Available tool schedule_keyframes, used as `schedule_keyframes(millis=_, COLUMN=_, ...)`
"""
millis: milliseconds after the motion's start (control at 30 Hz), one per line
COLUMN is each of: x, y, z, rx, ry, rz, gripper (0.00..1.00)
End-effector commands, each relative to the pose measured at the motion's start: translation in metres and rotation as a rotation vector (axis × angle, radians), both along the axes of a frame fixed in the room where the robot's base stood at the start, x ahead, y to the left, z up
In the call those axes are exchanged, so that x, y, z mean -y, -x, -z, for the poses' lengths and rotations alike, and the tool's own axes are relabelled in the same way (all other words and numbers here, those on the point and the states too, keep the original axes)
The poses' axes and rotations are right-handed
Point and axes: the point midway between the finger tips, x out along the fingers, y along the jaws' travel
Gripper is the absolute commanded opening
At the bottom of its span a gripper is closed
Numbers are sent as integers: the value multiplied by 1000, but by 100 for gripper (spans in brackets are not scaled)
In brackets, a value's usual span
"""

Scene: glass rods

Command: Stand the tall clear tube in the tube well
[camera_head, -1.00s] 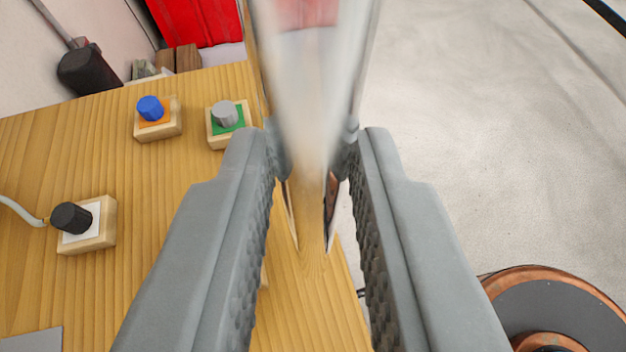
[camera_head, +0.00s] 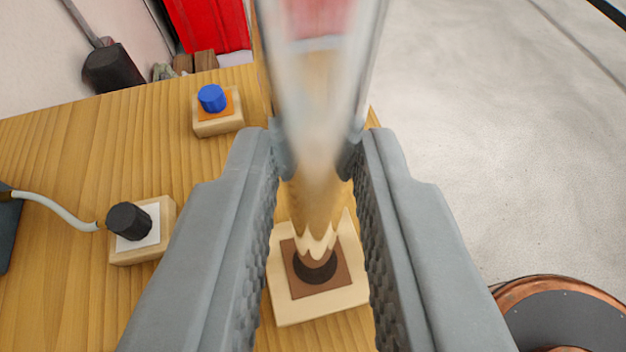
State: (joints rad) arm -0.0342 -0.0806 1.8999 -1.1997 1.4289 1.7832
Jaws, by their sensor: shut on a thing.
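The tall clear tube (camera_head: 318,130) is between the fingers of my gripper (camera_head: 318,155), which is shut on it. The tube runs from the top of the view down toward the table, and its glass bends what shows behind it. A light wooden block with a brown square and a dark round hole, which looks like the tube well (camera_head: 285,308), is on the table beyond the fingertips. The tube's lower end appears over the hole. I cannot tell how high above the hole it is.
A block with a blue knob (camera_head: 211,98) and a block with a black knob (camera_head: 130,221) and white cable stand on the wooden table (camera_head: 60,150) at left. The table's right edge is close to the well. Open floor (camera_head: 500,150) lies to the right.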

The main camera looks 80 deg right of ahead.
Motion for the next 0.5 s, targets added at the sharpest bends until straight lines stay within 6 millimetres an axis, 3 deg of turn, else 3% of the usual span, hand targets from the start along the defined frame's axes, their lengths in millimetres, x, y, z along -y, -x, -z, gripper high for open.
schedule_keyframes(millis=200, x=0, y=0, z=14, rx=0, ry=0, rz=-1, gripper=0)
schedule_keyframes(millis=500, x=0, y=0, z=18, rx=0, ry=0, rz=-1, gripper=0)
